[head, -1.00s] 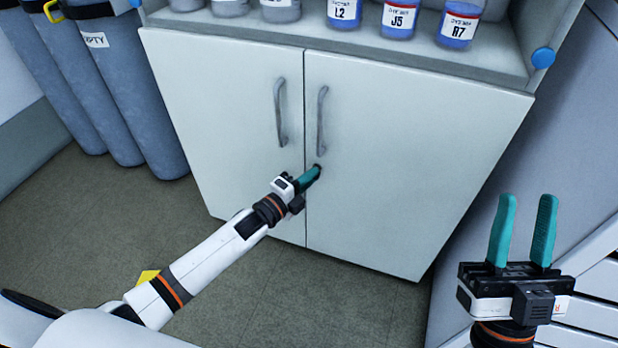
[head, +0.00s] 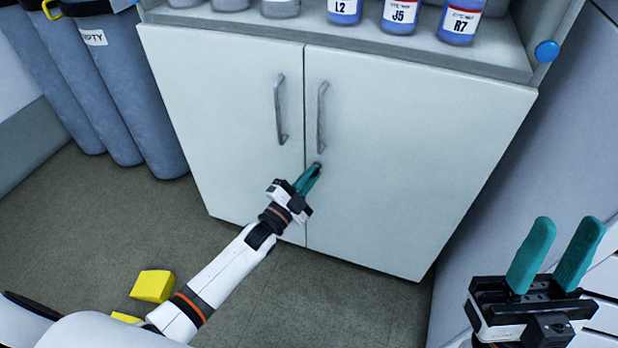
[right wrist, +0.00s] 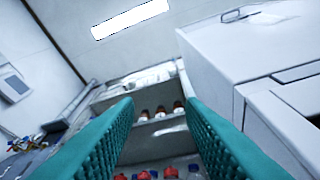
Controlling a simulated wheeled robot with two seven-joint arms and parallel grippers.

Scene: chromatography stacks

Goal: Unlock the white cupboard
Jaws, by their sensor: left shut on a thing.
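The white cupboard (head: 405,150) stands ahead in the head view, with two shut doors and a grey bar handle on each. My left gripper (head: 314,172) is at the right door, just below its handle (head: 321,118) and close to the seam. Its teal fingers are shut on a small dark thing at the door, mostly hidden by the fingertips; I cannot tell its shape. The lock itself is hidden there too. My right gripper (head: 562,240) is open and empty at the lower right, away from the cupboard. Its spread fingers also show in the right wrist view (right wrist: 160,115).
Labelled bottles with blue liquid (head: 400,15) stand on the shelf above the doors. Grey cylinders (head: 140,90) stand at the left. Yellow blocks (head: 153,285) lie on the floor by my left arm. White drawers (head: 600,275) are at the right. The floor before the cupboard is clear.

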